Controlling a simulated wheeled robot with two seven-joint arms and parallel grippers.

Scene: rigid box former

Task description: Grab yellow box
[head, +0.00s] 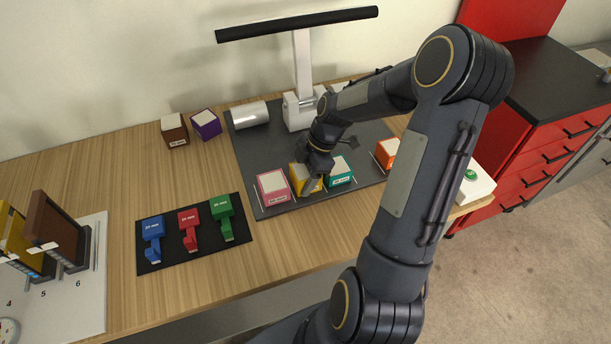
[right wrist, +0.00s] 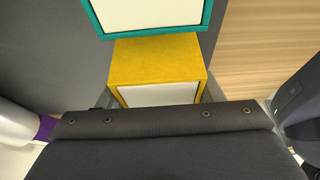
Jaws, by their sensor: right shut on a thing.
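The yellow box (head: 300,183) stands on the dark mat between a pink box (head: 273,187) and a teal box (head: 341,172). My right gripper (head: 318,170) comes down over it from above and is shut on it, hiding part of its top. In the right wrist view the yellow box (right wrist: 155,62) shows a yellow side and a white face, with the gripper body covering its lower part. The teal box (right wrist: 150,14) is right beside it there. I cannot tell whether the yellow box is lifted off the mat. My left gripper is not in view.
An orange box (head: 387,152) stands to the right on the dark mat (head: 250,146). Brown (head: 174,131) and purple (head: 206,124) boxes stand behind left. A black tray (head: 163,257) holds blue, red and green tools. A lamp-like stand (head: 301,62) rises behind the gripper.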

